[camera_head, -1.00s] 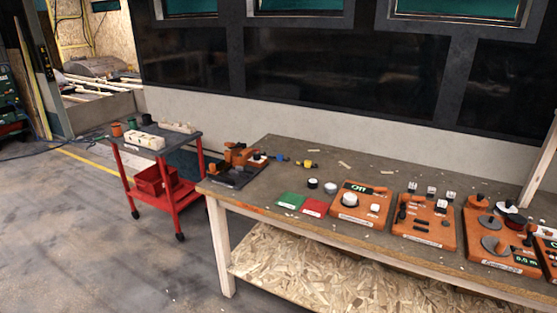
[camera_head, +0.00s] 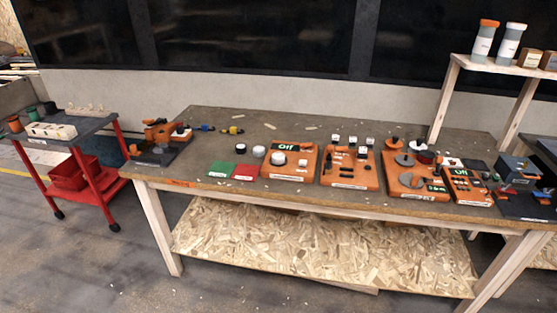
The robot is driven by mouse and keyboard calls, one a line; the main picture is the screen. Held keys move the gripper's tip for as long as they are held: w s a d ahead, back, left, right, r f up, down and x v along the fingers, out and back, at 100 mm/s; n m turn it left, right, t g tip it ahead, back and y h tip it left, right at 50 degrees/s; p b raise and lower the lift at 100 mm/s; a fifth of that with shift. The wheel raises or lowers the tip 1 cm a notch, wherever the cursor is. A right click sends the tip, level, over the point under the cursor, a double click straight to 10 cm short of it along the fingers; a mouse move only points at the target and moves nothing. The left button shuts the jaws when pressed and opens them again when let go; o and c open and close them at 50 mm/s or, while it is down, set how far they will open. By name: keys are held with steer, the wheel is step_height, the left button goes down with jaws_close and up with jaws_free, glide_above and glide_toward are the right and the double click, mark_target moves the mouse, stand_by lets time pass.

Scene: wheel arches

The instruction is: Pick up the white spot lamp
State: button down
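I cannot tell for sure which thing is the white spot lamp. A round white piece (camera_head: 278,159) sits on an orange board (camera_head: 290,174) marked "Off" on the workbench (camera_head: 250,120). Left of that board stand a small dark round piece with a white top (camera_head: 258,151) and a dark one (camera_head: 241,149). A small white block (camera_head: 302,163) is also on the board. My gripper is not in view.
Green (camera_head: 221,171) and red (camera_head: 245,172) cards lie at the bench's front edge. More orange boards (camera_head: 350,172) with small parts stand to the right. A red cart (camera_head: 90,175) stands left. A raised shelf (camera_head: 500,67) holds bottles and boxes. The bench's back left is mostly clear.

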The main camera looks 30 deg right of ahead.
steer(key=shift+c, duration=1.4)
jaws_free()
